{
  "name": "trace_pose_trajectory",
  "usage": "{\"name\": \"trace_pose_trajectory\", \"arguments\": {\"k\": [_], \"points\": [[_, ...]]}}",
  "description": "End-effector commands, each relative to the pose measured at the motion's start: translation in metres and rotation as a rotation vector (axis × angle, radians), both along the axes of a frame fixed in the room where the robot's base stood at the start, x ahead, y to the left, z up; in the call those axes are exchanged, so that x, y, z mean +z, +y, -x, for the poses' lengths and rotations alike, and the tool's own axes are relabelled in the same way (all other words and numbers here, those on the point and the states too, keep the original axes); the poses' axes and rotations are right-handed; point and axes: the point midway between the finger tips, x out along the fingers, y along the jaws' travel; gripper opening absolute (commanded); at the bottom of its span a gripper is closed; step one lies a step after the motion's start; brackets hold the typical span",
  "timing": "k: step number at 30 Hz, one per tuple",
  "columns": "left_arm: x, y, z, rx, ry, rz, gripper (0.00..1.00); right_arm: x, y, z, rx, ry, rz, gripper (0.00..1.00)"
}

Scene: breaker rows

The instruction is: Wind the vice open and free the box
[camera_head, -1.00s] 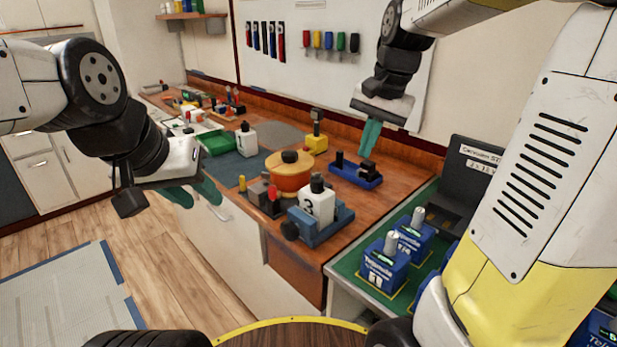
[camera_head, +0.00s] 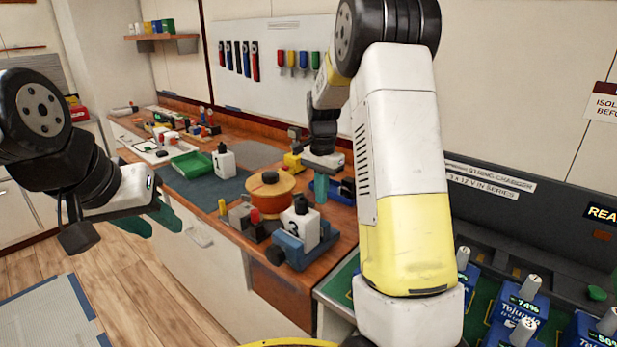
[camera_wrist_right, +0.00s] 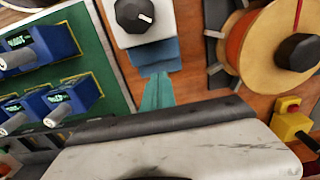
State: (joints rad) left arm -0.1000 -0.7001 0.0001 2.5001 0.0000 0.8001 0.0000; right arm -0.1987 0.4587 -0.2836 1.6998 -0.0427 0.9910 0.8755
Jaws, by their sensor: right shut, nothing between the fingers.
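The blue vice (camera_head: 296,256) stands near the bench's front edge, with a dark round knob (camera_head: 275,256) at its left end. A white box (camera_head: 304,229) marked 3, with a black cap, sits upright in it. The box (camera_wrist_right: 128,38) and part of the vice (camera_wrist_right: 155,55) also show in the right wrist view. My right gripper (camera_head: 321,188) points down behind the vice, its teal fingers (camera_wrist_right: 157,92) shut and empty. Whether they touch the vice is unclear. My left gripper (camera_head: 150,220) is open and empty, off the bench's front at the left.
An orange reel (camera_head: 268,195) with a black knob stands just behind the vice. Another white bottle (camera_head: 223,162) and a green tray (camera_head: 190,166) are further left. Blue battery units (camera_head: 515,308) stand on the green charger mat at the right.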

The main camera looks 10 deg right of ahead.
Motion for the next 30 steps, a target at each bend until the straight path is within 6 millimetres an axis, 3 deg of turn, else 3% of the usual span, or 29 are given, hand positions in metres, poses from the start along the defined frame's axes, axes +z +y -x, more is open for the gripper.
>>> {"name": "trace_pose_trajectory", "arguments": {"k": [3, 10, 24, 30], "points": [[0.0, 0.0, 0.0, 0.0, 0.0, 0.0, 0.36, -0.022, 0.002, 0.002, 0.001, 0.002, 0.0, 0.0], [0.0, 0.0, 0.0, 0.0, 0.0, 0.0, 0.36, -0.018, 0.026, 0.021, 0.002, -0.001, -0.001, 0.0], [0.0, 0.0, 0.0, 0.0, 0.0, 0.0, 0.36, -0.018, 0.032, 0.025, 0.001, -0.001, -0.001, 0.0], [0.0, 0.0, 0.0, 0.0, 0.0, 0.0, 0.36, -0.018, 0.045, 0.035, 0.001, 0.001, -0.001, 0.0]]}}
